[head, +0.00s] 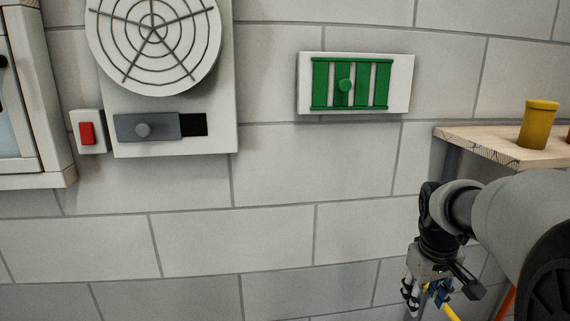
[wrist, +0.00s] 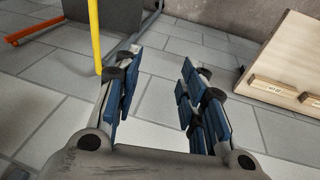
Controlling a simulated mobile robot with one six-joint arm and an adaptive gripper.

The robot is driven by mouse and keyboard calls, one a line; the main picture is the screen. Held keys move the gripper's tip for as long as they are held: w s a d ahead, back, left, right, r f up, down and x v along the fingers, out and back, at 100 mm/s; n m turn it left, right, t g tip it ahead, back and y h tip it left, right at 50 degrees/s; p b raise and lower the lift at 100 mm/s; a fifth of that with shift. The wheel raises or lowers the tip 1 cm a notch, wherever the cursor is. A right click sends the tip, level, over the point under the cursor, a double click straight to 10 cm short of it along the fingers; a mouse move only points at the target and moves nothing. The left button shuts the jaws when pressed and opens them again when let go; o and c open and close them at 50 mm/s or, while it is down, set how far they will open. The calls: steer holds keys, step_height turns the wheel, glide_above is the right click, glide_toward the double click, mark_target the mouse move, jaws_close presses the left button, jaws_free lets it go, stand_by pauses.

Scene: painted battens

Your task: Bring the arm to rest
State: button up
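My gripper (wrist: 155,95) hangs low at the right of the head view, below the wooden shelf, and points down. In the wrist view its two blue-padded fingers stand apart with only floor between them, so it is open and empty. My arm comes in from the right edge and hides part of the wall.
A wooden shelf (head: 490,147) with a yellow cup-like object (head: 539,124) is above my gripper. A green slatted panel (head: 350,84), round grille (head: 154,40) and red switch (head: 86,133) are on the wall. A yellow pole (wrist: 95,35) and wooden board (wrist: 290,65) stand near the fingers.

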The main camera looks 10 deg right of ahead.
steer(key=s+a+f+t+y+b, duration=0.1)
steer(key=s+a+f+b, duration=0.1)
steer(key=s+a, duration=0.7)
steer(key=s+a+f+t+y+b, duration=0.1)
steer(key=s+a+f+b, duration=0.2)
steer(key=s+a, duration=0.7)
steer(key=shift+s+f+b, duration=0.25)
steer(key=shift+f+b, duration=0.1)
steer(key=shift+b, duration=0.3)
steer(key=shift+a, duration=0.1)
steer(key=shift+c, duration=0.5)
